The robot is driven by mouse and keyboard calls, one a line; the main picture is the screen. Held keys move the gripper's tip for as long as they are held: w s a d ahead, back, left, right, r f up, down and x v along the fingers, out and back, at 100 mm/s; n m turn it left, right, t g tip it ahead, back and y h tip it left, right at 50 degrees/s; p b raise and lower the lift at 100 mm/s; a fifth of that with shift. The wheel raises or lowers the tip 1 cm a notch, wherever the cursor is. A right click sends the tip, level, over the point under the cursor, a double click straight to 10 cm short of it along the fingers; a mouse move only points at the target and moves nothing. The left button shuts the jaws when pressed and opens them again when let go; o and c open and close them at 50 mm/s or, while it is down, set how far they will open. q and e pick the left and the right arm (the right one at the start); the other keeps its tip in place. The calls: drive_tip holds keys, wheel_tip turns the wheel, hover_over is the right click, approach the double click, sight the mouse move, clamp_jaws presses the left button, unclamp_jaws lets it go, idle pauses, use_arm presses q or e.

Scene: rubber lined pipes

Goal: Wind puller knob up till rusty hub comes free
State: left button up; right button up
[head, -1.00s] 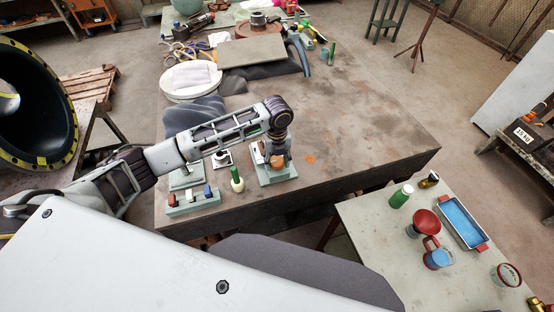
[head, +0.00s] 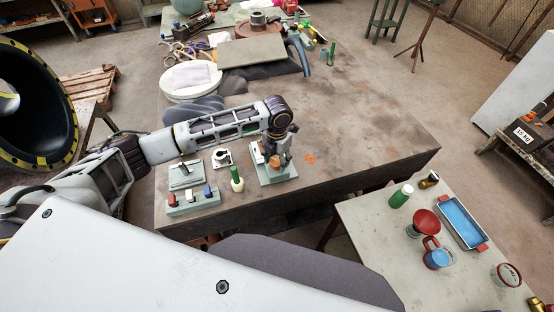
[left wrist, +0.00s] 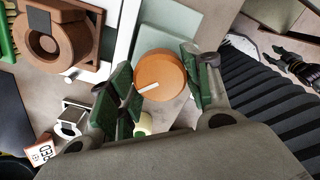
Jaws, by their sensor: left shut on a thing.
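An orange puller knob (left wrist: 160,75) with a white mark on its face shows in the left wrist view. It sits between the green-padded fingers of my left gripper (left wrist: 160,84), which is shut on it. A brown, rusty-looking ring-shaped hub (left wrist: 42,44) sits at the upper left of that view, beside the knob. In the head view my left gripper (head: 278,156) points down over a grey-green fixture (head: 276,176) near the table's front edge. It partly hides the orange knob and the fixture. Whether the hub is loose cannot be told. My right gripper is not in view.
Left of the fixture stand a green-handled tool (head: 236,179), a white bracket (head: 221,159) and a tray of small coloured pieces (head: 193,202). A lower table (head: 375,219) with a blue tray (head: 461,221) is at the right. The brown tabletop right of the fixture is mostly clear.

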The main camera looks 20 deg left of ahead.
sight(277, 160)
use_arm(q)
drive_tip(key=shift+r+m, duration=0.1)
drive_tip(key=shift+m, duration=1)
drive_tip(key=o, duration=1)
drive_tip(key=shift+o, duration=0.2)
wheel_tip(277, 160, up, 12)
drive_tip(key=shift+s, duration=0.1)
idle(0.4)
